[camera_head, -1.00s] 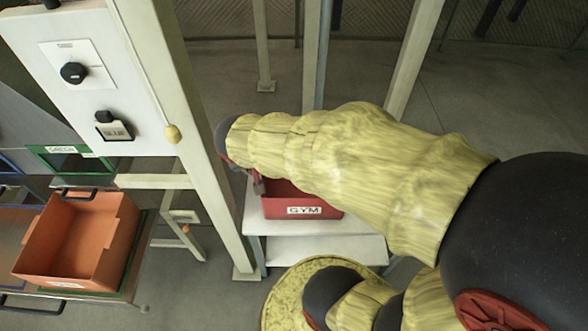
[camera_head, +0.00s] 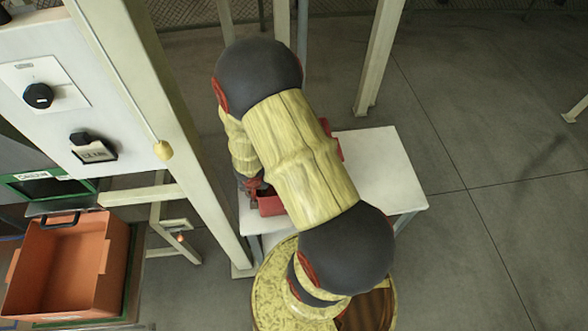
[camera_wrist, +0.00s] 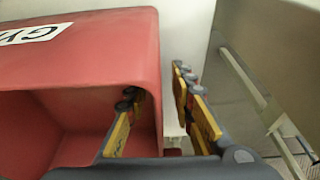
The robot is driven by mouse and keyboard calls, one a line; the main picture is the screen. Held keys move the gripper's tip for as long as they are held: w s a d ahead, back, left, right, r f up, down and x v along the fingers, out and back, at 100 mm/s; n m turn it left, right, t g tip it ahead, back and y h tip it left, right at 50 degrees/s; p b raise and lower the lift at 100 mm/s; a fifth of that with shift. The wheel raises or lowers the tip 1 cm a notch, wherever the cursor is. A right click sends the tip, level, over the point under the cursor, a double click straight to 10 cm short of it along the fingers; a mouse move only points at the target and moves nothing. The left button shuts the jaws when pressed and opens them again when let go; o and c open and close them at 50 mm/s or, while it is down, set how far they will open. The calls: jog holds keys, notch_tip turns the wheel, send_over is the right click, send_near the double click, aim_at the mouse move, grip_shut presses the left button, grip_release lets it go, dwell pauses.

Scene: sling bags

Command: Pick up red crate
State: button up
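The red crate (camera_head: 270,206) sits on a white table, mostly hidden under my arm in the head view. In the wrist view the red crate (camera_wrist: 105,50) fills the left side, with part of a white label reading "GY" and its open interior showing. My gripper (camera_wrist: 155,85) straddles one crate wall: one yellow-and-black finger is inside the crate and the other is outside. The fingers are apart, with a gap between the outer finger and the wall. In the head view my gripper (camera_head: 257,188) is at the crate's left side, partly hidden.
The white table (camera_head: 390,165) has bare room to the right of the crate. A pale post (camera_head: 190,150) stands close on the left. An orange crate (camera_head: 65,265) sits on a stand at the lower left. Open floor lies to the right.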

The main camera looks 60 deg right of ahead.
jog(key=shift+w+d+p, duration=0.65)
jog(key=shift+w+d, duration=0.9)
jog(key=shift+d, duration=0.3)
jog(key=shift+w+d+p, duration=0.65)
jog(key=shift+w+d, duration=0.9)
jog(key=shift+d, duration=0.25)
jog(key=shift+w+d+f, duration=0.1)
jog(key=shift+w+d, duration=0.05)
jog(key=shift+d, duration=0.1)
jog(key=shift+w+f+b, duration=0.1)
jog(key=shift+f+b, duration=0.25)
jog(key=shift+f, duration=0.15)
grip_shut()
